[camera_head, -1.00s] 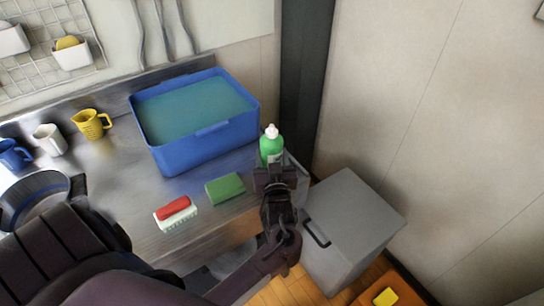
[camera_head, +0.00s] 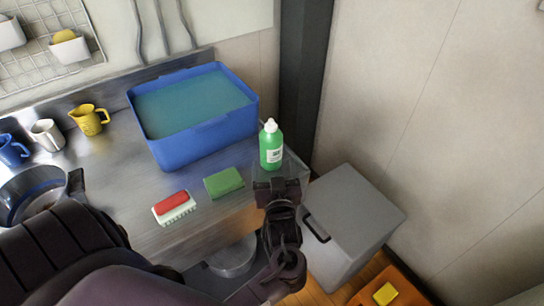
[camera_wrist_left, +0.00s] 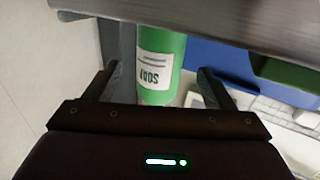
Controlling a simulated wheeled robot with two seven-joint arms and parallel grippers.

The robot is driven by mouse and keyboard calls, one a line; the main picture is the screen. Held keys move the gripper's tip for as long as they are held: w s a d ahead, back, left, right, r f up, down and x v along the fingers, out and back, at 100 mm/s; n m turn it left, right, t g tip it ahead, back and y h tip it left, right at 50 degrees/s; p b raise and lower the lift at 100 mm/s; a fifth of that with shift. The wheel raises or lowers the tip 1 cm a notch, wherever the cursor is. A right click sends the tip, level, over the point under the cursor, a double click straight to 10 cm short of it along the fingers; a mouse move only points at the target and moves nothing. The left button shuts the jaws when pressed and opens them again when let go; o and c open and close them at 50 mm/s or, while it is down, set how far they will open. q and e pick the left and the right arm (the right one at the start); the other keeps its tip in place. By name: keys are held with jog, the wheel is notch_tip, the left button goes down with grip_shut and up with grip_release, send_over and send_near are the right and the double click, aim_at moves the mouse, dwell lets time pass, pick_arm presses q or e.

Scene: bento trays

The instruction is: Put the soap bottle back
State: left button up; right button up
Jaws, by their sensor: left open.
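The green soap bottle (camera_head: 271,148) with a white cap and white label stands upright at the right end of the metal counter, beside the blue tub. My left gripper (camera_head: 276,186) is just in front of it, open and empty. In the left wrist view the bottle (camera_wrist_left: 160,62) shows between the spread fingers (camera_wrist_left: 158,85), its label upside down. The gap between fingers and bottle is hard to judge. My right gripper is not in view.
The blue tub (camera_head: 180,154) holds bluish water. A green sponge (camera_head: 224,182) and a red-and-white brush (camera_head: 173,206) lie on the counter (camera_head: 118,182). A grey bin (camera_head: 355,222) stands to the right. Cups line the back left.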

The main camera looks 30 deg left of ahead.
pick_arm(q)
jog(key=v, duration=0.5)
jog(key=shift+s+d+b, duration=0.2)
jog(key=shift+s+b, duration=0.1)
